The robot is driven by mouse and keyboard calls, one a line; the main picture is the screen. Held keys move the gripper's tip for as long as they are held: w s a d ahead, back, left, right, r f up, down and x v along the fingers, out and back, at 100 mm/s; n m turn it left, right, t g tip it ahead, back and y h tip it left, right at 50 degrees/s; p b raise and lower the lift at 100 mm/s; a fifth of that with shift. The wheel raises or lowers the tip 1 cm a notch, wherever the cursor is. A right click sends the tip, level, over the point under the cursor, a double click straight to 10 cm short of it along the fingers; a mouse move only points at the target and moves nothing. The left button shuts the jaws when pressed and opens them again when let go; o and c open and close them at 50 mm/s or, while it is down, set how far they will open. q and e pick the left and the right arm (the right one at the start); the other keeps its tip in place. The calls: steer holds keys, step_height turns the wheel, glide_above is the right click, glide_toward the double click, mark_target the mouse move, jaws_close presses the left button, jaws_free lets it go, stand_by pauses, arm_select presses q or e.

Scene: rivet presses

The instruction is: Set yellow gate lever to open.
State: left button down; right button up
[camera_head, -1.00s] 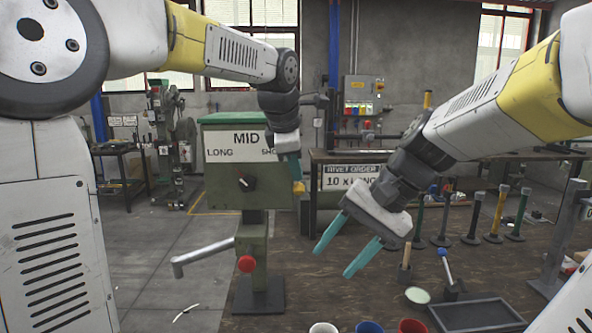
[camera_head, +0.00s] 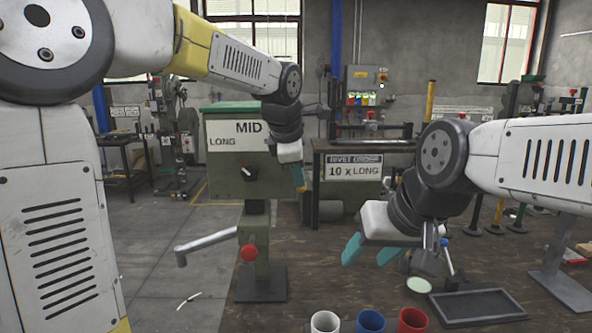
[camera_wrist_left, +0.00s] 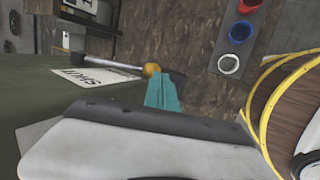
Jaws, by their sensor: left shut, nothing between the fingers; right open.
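The yellow gate lever's ball knob (camera_wrist_left: 151,69) shows in the left wrist view at the end of a pale metal rod. A white plate reading SHUT (camera_wrist_left: 92,78) lies beside the rod on the green press. My left gripper (camera_wrist_left: 163,92) is shut and empty, its teal fingertips right at the knob; I cannot tell whether they touch. In the head view my left gripper (camera_head: 298,176) is at the press's right side and largely hides the knob. My right gripper (camera_head: 369,252) is open and empty above the workbench.
The green press (camera_head: 230,185) has a MID sign, a dial, a grey crank arm and a red knob (camera_head: 249,253). White, blue (camera_head: 370,321) and red cups stand at the front. A dark tray (camera_head: 478,306) lies at the right.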

arm_select(q)
steer(key=v, duration=0.7)
steer(key=s+a+f+m, duration=0.6)
steer(key=s+a+m, duration=0.2)
steer(key=s+m, duration=0.1)
steer(key=s+a+f+m, duration=0.6)
steer(key=s+a+m, duration=0.2)
steer(key=s+m, duration=0.1)
steer(key=shift+s+a+f+t, duration=0.15)
steer(key=shift+s+t, duration=0.15)
steer(key=shift+s, duration=0.5)
